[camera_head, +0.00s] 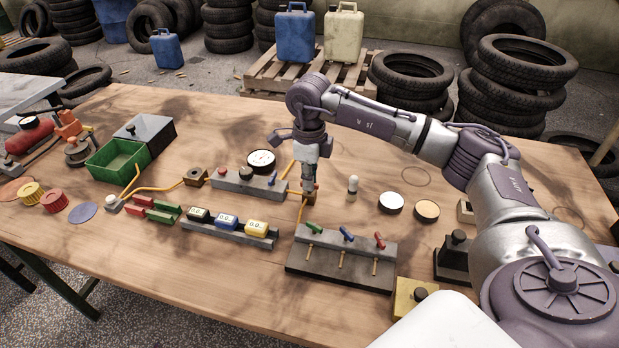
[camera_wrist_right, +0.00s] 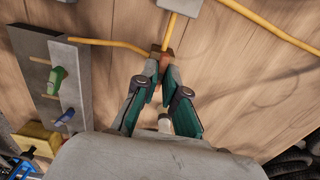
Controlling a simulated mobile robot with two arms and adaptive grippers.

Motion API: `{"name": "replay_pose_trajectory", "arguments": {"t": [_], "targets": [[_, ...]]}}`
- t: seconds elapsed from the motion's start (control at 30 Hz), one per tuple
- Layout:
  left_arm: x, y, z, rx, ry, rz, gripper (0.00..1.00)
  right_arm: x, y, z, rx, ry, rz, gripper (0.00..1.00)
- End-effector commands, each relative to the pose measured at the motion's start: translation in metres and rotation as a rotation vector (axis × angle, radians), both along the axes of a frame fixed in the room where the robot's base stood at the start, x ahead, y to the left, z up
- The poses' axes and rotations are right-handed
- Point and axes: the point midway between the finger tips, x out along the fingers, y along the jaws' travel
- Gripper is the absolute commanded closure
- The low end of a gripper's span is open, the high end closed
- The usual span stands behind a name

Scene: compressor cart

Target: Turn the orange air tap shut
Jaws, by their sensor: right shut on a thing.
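My right gripper (camera_head: 308,188) points straight down at the bench, right of the grey valve block. In the right wrist view its two fingers (camera_wrist_right: 161,70) close around a small orange-brown piece (camera_wrist_right: 168,58), which I take for the orange air tap. The tap sits on a small brown base (camera_head: 309,198) with yellow hose running to it. The fingers hide most of the tap, so the angle of its handle cannot be told. My left gripper is not in view.
A grey stand with green, blue and red levers (camera_head: 340,262) is in front of the gripper. A grey block (camera_head: 246,182) with knobs and a round gauge (camera_head: 261,160) lie left. A small white-topped bulb (camera_head: 353,184) stands close on the right. The wooden bench (camera_head: 255,110) is clear behind.

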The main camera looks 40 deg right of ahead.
Motion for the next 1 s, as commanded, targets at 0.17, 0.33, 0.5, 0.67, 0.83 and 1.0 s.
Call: {"name": "replay_pose_trajectory", "arguments": {"t": [0.17,0.33,0.5,0.67,0.83,1.0], "targets": [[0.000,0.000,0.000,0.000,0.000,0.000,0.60,0.001,-0.001,0.002,0.001,-0.006,-0.004,1.00],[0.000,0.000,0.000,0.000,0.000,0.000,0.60,0.001,-0.001,0.001,0.001,-0.004,-0.003,0.66],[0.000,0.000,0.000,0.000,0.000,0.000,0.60,0.001,0.000,0.001,0.001,-0.002,-0.002,0.66],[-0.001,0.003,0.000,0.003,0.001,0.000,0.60,0.001,0.000,0.003,0.001,-0.003,-0.001,0.66],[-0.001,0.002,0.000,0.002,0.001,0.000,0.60,0.001,0.000,0.025,0.002,-0.007,-0.001,0.66],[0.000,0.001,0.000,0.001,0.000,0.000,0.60,0.002,0.000,0.061,0.002,-0.007,-0.001,0.66]]}}
